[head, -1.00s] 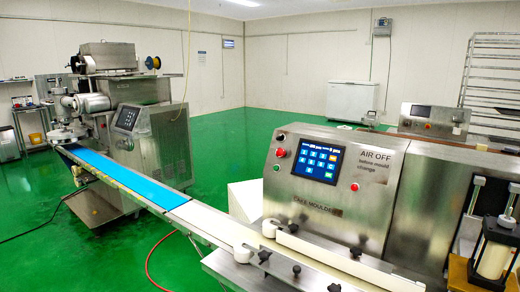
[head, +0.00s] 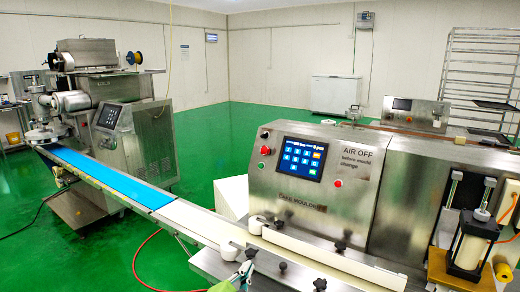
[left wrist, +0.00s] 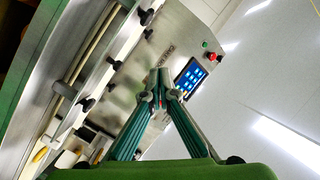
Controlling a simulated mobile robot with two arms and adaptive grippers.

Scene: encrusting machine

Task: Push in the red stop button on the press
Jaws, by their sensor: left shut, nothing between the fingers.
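The press (head: 310,208) is a steel machine with a blue touchscreen on its front panel. A round red button (head: 265,150) sits left of the screen, with a small green one below it. Another small red button (head: 338,183) sits at the screen's lower right. In the left wrist view the upper red button (left wrist: 212,57) is beyond the fingers, and a bit of red shows around the fingertips. My left gripper (head: 246,268) is low in the head view, below and apart from the panel. Its fingertips (left wrist: 160,78) are together and empty. My right gripper is out of view.
A steel ledge with several black knobs (head: 320,284) and white guide rails lies before the panel. A conveyor with a blue belt (head: 110,175) runs off to the left. A cylinder unit (head: 468,250) stands at the right. Green floor (head: 205,135) is open behind.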

